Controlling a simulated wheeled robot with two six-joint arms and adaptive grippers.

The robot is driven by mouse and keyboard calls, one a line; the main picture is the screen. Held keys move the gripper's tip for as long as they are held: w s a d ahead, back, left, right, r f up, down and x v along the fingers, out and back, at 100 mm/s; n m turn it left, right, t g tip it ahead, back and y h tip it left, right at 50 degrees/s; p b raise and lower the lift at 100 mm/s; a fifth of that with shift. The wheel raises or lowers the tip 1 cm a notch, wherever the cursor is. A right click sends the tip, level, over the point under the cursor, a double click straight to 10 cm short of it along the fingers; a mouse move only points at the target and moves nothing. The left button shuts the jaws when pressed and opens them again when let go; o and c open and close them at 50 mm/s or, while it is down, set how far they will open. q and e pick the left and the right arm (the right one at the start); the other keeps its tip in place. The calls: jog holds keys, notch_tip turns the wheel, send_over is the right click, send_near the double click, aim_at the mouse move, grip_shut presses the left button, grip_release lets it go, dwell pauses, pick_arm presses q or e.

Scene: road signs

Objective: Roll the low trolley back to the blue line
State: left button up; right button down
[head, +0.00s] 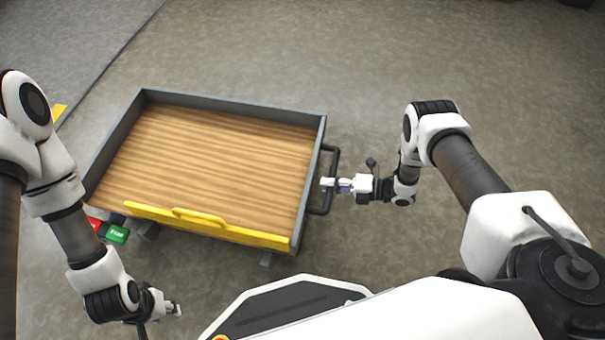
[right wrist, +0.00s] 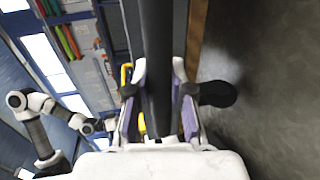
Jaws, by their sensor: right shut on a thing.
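The low trolley (head: 205,155) stands on the floor in front of me in the head view. It has a wooden deck, a grey rim and a yellow front bar (head: 205,226). A dark side handle (head: 334,165) sticks out on its right side. My right gripper (head: 330,184) is shut on this handle. In the right wrist view the dark handle bar (right wrist: 158,70) runs between the fingers (right wrist: 160,110). My left gripper (head: 175,309) is empty, low at the left, apart from the trolley; its finger gap is too small to judge. No blue line shows.
A red and green item (head: 116,234) lies by the trolley's front left corner, partly behind my left arm. A yellow strip (head: 59,113) and a paler floor area (head: 60,50) are at the left. The floor right of and behind the trolley is clear.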

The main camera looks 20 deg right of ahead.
jog(key=f+v, duration=0.1)
jog(key=v, duration=0.5)
jog(key=shift+s+d+f+p, duration=0.15)
jog(key=shift+s+d+p, duration=0.05)
jog(key=shift+p, duration=0.2)
jog(key=c, duration=1)
grip_release()
jog(key=shift+d, duration=0.1)
jog(key=v, duration=1.2)
